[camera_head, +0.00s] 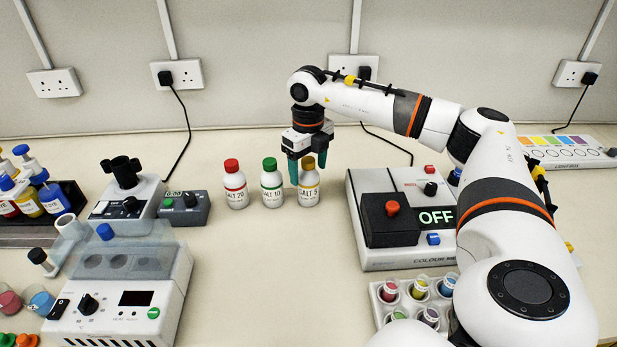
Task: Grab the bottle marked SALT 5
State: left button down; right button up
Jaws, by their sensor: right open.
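The bottle marked SALT 5 (308,192) is white with a yellow-brown cap and stands upright on the bench, rightmost in a row of three. My right gripper (308,172) points down at its cap, with teal fingers open. One finger is on the cap's left and one is at or behind its right. I cannot tell whether they touch it. The bottle marked SALT 10 (271,187), with a green cap, stands just left of it. The bottle marked SALT 20 (235,188), with a red cap, stands further left. My left gripper is not in view.
A colour device (400,258) reading OFF stands close on the right, with a rack (377,302) of coloured cups before it. A small grey box (184,209) and a heating device (130,290) stand left. The bench (270,270) in front of the bottles is clear.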

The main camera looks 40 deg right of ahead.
jog(key=shift+f, duration=0.35)
jog(key=c, duration=1.2)
